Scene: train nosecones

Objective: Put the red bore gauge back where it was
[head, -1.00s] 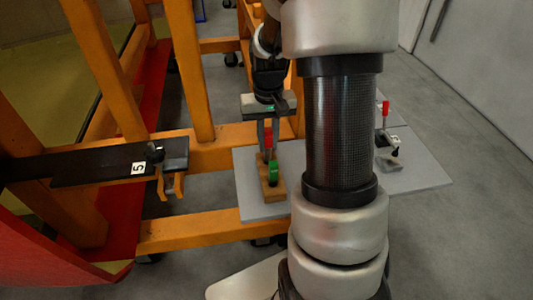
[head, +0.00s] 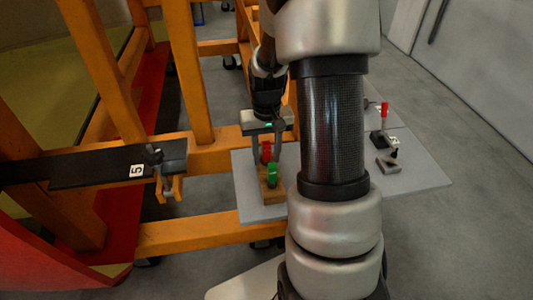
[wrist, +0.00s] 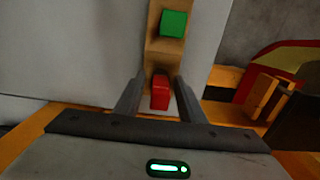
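The red bore gauge (head: 266,151) stands upright in a wooden block (head: 272,192), behind a green gauge (head: 272,173). My gripper (head: 266,158) is above the block, with one finger on each side of the red gauge. In the wrist view, the red gauge (wrist: 160,93) lies between my open fingers (wrist: 158,88), with a gap on both sides. The green gauge (wrist: 173,23) is at the other end of the block there. The lower part of the red gauge is hidden in the block.
The block rests on a grey table (head: 252,207). A stand with another red-topped tool (head: 384,110) and a grey angled piece (head: 388,166) are on the right. An orange frame (head: 200,232) and a black bar marked 5 (head: 90,168) are at left.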

